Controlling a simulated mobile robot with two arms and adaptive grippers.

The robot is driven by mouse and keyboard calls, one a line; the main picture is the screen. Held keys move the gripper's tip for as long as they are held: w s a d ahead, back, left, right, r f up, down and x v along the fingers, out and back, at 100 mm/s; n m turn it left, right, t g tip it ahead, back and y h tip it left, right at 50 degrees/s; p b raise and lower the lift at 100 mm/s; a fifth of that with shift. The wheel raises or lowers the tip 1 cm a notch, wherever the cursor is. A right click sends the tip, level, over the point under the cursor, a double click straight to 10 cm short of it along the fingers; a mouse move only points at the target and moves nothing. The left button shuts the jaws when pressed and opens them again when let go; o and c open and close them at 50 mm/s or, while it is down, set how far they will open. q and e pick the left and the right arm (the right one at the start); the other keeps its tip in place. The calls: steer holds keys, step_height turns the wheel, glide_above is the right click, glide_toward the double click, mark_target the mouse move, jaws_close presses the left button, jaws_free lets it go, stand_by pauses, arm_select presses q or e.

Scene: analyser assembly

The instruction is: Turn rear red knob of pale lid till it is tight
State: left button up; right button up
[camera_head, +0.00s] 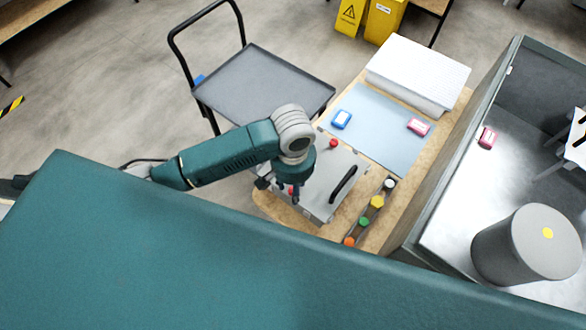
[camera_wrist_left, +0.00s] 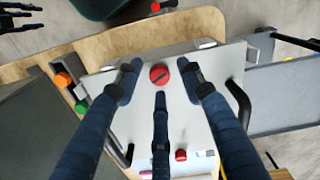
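The pale grey lid (camera_head: 318,192) lies on the wooden table, with a black bar handle (camera_head: 343,183) on it. My left gripper (camera_head: 287,190) points down over the lid's near left part. In the left wrist view, its three dark fingers (camera_wrist_left: 159,79) are spread around a slotted red knob (camera_wrist_left: 159,75), with gaps between tips and knob. I cannot tell how tight it is. A second red knob (camera_wrist_left: 181,155) sits at the opposite side of the lid; the head view shows it too (camera_head: 333,143). My right gripper (camera_wrist_left: 20,20) shows partly at the wrist view's top left, its fingers apart.
Green (camera_head: 364,222), yellow and orange round pieces stand in a row right of the lid. A blue-grey mat (camera_head: 375,140) holds a blue and a pink box. A white rack (camera_head: 417,75) stands behind. A grey trolley (camera_head: 262,85) stands left of the table.

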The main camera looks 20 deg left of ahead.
arm_select(q)
steer(key=n, duration=0.7)
steer(key=shift+n, duration=0.4)
steer(key=n, duration=0.5)
steer(key=shift+n, duration=0.3)
steer(key=shift+r+n, duration=0.1)
steer(key=shift+n, duration=0.5)
step_height(320, 180, up, 9)
steer(key=b, duration=0.1)
